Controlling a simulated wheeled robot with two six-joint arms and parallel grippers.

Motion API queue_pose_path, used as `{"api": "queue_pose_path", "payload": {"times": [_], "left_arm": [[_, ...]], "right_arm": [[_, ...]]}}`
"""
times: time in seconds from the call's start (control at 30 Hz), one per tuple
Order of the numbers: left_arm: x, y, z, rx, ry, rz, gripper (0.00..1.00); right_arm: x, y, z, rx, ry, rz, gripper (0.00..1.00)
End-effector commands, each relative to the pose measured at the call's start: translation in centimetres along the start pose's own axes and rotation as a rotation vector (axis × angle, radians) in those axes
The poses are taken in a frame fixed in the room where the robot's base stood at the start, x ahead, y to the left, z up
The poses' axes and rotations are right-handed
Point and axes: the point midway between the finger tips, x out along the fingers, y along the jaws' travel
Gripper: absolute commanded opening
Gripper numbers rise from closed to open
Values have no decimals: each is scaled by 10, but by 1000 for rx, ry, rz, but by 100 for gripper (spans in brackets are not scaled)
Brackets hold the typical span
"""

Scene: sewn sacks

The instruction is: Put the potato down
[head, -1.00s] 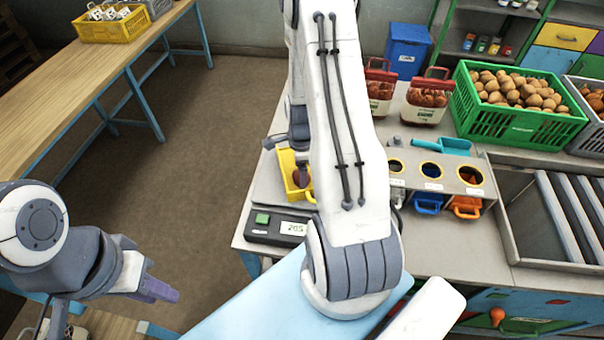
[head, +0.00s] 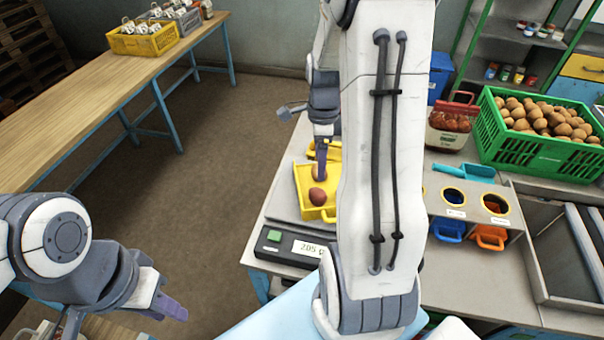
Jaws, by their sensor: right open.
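A reddish-brown potato (head: 318,197) lies in the yellow tray (head: 304,207) on the scale, whose display (head: 310,249) reads about 205. My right gripper (head: 321,174) points down over the tray just behind the potato. It is open, and the potato lies below its fingertips. Part of the tray is hidden by my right arm. My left gripper (head: 168,306) is at the lower left, away from the scale, and its finger gap is not clear.
A green crate of potatoes (head: 490,140) stands at the back right. The wooden table (head: 95,95) at left holds a yellow crate (head: 145,42).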

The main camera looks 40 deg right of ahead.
Motion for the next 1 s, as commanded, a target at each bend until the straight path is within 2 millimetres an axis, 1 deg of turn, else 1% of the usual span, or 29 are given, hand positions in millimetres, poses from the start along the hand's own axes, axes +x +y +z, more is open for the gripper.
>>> {"api": "queue_pose_path", "payload": {"times": [0.13,0.2,0.27,0.37,0.4,0.47,0.5,0.57,0.6,0.63,0.67,0.7,0.8,0.9,1.0], "left_arm": [[0,0,0,0,0,0,29],[0,0,0,0,0,0,29],[0,0,0,0,0,0,29],[0,0,0,0,0,0,29],[0,0,0,0,0,0,29],[0,0,0,0,0,0,29],[0,0,0,0,0,0,29],[0,0,0,0,0,0,29],[0,0,0,0,0,0,29],[0,0,0,0,0,0,29],[0,0,0,0,0,0,29],[0,0,0,0,0,0,29],[0,0,0,0,0,0,29],[0,0,0,0,0,0,29],[0,0,0,0,0,0,29]], "right_arm": [[-2,0,0,-2,0,0,84],[-4,3,6,-36,0,-2,84],[-8,8,20,-121,0,-6,84],[-20,32,60,-403,-1,-18,84],[-25,47,80,-561,-1,-25,84],[-34,76,110,-828,-1,-34,84],[-38,98,127,-1016,-1,-40,84],[-45,132,148,-1296,-3,-49,84],[-48,156,158,-1483,-3,-56,84],[-50,174,164,-1621,-4,-60,84],[-52,191,169,-1757,-4,-65,84],[-54,212,173,-1929,-5,-71,84],[-56,258,174,-2306,-10,-85,84],[-56,289,170,-2581,-13,-96,84],[-56,306,165,-2744,-16,-103,84]]}}
